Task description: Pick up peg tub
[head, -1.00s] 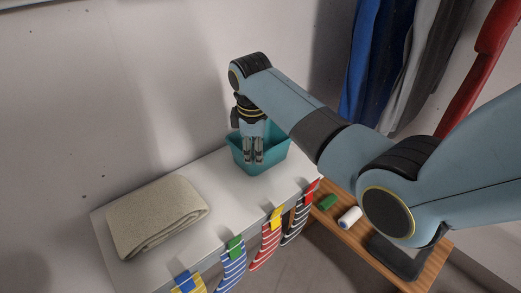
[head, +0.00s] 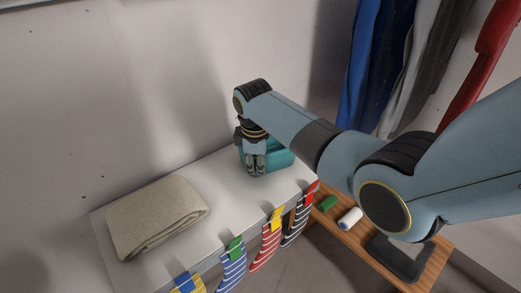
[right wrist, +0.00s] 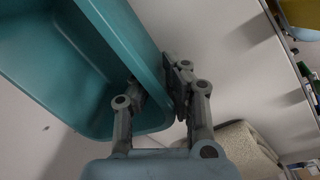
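The peg tub (head: 281,158) is a teal tub at the far right end of the white shelf, partly hidden behind my right gripper in the head view. My right gripper (head: 256,170) points down at the tub's near side. In the right wrist view the tub (right wrist: 105,45) fills the upper left. There the right gripper's fingers (right wrist: 157,92) lie on either side of one tub wall, one inside and one outside. The outer finger is close to the wall; whether both press on it is unclear. My left gripper is not in view.
A folded beige cloth (head: 155,215) lies on the left of the white shelf (head: 222,189). Striped socks (head: 270,247) hang from coloured pegs along its front edge. A wooden bench (head: 340,228) with small items stands at right. Clothes hang behind.

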